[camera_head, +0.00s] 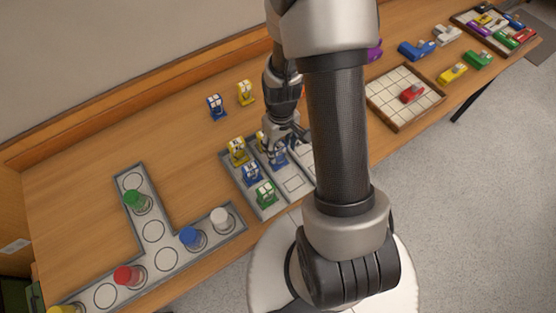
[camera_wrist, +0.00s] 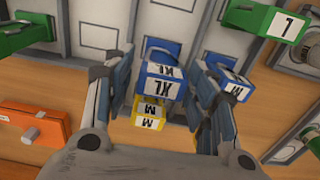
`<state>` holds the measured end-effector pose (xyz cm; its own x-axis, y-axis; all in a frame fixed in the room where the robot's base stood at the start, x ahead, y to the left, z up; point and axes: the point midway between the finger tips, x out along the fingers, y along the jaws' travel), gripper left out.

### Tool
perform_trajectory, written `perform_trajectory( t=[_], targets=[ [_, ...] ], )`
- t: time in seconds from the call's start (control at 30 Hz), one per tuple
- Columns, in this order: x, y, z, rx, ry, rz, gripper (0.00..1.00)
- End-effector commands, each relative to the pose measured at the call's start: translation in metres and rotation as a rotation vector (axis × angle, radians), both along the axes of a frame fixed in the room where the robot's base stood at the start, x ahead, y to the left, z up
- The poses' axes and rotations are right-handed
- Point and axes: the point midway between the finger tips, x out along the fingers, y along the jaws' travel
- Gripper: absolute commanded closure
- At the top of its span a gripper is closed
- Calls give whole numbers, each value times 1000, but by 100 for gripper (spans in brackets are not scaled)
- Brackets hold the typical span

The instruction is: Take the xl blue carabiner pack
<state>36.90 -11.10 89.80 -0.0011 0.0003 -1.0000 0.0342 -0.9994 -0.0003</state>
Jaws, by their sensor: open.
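The blue carabiner pack marked XL (camera_wrist: 163,82) stands in the wrist view between the two fingers of my gripper (camera_wrist: 162,72). The fingers are open, one on each side of it, and I cannot tell whether either touches it. In the head view my gripper (camera_head: 284,140) is low over the middle lane of the grey tray, with a blue pack (camera_head: 275,157) partly hidden under it.
The grey tray (camera_head: 228,168) has empty slots. Loose blue (camera_head: 215,106) and yellow (camera_head: 245,92) packs stand behind it.

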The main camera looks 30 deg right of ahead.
Motion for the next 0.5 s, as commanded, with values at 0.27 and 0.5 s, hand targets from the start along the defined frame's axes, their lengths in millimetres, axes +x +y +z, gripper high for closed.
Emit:
perform_trajectory(
  t=[0.27,0.5],
  targets=[
    [1,0,-22,0,0,0,48],
    [5,4,-52,0,1,1,48]
  ],
)
